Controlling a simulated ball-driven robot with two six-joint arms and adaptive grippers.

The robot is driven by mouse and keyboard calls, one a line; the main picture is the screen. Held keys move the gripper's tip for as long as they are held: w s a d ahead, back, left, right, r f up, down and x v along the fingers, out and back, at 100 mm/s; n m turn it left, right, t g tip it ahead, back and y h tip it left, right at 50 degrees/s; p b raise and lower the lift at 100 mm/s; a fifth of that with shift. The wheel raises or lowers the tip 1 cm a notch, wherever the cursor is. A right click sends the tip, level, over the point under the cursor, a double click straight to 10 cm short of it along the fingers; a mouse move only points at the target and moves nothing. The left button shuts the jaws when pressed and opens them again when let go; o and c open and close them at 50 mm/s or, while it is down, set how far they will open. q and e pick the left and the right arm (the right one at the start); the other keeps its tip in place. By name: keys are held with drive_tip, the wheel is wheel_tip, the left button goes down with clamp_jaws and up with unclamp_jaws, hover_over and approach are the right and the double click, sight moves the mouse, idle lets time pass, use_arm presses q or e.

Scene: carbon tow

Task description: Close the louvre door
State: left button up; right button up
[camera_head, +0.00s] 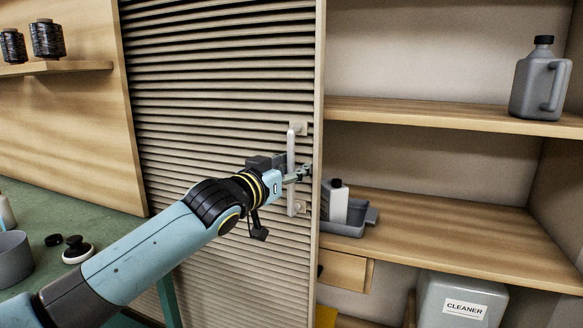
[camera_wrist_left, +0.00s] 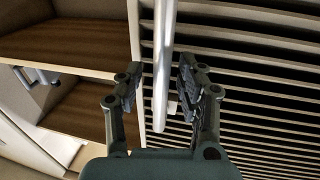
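The louvre door (camera_head: 215,100) is a slatted beige panel in the middle of the head view; open shelving shows to the right of its edge. A pale vertical bar handle (camera_head: 291,150) is fixed near that edge. My left gripper (camera_head: 303,174) is at the handle. In the left wrist view, the handle (camera_wrist_left: 163,70) runs between the two fingers of my left gripper (camera_wrist_left: 160,82), with a visible gap on either side. The gripper is open around the bar and the slats lie behind it. My right gripper is not in view.
A grey jug (camera_head: 540,85) stands on the upper shelf. A white bottle (camera_head: 338,201) stands by a grey tray (camera_head: 345,229) on the shelf below, near the door edge. A cleaner container (camera_head: 462,299) is lower right. A green worktop (camera_head: 110,228) with small items lies left.

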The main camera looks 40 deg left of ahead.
use_arm(q)
drive_tip(key=shift+c, duration=0.2)
clamp_jaws()
drive_tip(key=shift+w+f, duration=0.1)
drive_tip(key=shift+f, duration=0.05)
